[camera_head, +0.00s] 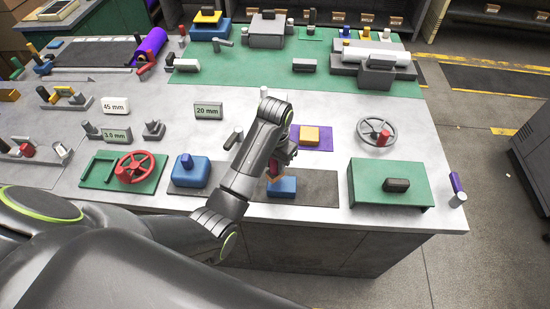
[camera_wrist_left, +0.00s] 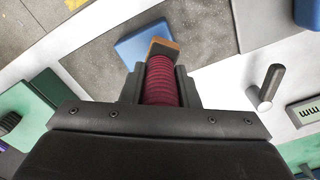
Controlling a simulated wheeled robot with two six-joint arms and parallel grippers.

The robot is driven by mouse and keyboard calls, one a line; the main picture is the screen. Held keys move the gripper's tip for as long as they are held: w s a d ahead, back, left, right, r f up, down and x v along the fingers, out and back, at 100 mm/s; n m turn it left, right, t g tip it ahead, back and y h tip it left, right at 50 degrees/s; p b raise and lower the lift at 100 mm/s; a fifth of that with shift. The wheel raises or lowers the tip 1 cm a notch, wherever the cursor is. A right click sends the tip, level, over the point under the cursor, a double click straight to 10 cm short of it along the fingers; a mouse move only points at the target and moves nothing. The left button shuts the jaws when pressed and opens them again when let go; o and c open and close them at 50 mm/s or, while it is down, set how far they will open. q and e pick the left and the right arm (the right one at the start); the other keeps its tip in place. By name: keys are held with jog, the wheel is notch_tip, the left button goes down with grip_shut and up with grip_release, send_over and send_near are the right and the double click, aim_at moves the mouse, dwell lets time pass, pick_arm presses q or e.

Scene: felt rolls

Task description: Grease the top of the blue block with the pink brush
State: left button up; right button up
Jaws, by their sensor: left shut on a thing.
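The blue block (camera_head: 285,187) lies on a dark grey mat (camera_head: 322,185) near the table's front edge; it also shows in the left wrist view (camera_wrist_left: 135,46). My left gripper (camera_head: 281,163) is shut on the pink brush, whose ribbed dark pink handle (camera_wrist_left: 161,82) sits between the fingers. The brush's orange-tan tip (camera_wrist_left: 164,46) points away from the gripper and overlaps the block's edge in the wrist view. In the head view the brush is partly hidden by the gripper, just above or at the block's left part. Whether the tip touches the block cannot be told. My right gripper is not in view.
A larger blue block with a knob (camera_head: 190,170) stands to the left. A yellow block (camera_head: 309,136) on a purple mat lies behind. A green box (camera_head: 392,184) and grey handwheel (camera_head: 362,131) are to the right. A red handwheel (camera_head: 134,167) is further left.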

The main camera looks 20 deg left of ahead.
aim_at(276, 170)
pick_arm(q)
jog(key=shift+f, duration=0.95)
jog(key=shift+p, duration=0.35)
jog(key=shift+f, duration=0.1)
jog(key=shift+f, duration=0.5)
jog(key=shift+d, duration=0.1)
jog(key=shift+s+d+r, duration=0.1)
jog(key=shift+s+d, duration=0.35)
jog(key=shift+d, duration=0.3)
jog(key=shift+s+d, duration=0.45)
jog(key=shift+d, duration=0.3)
jog(key=shift+a, duration=0.15)
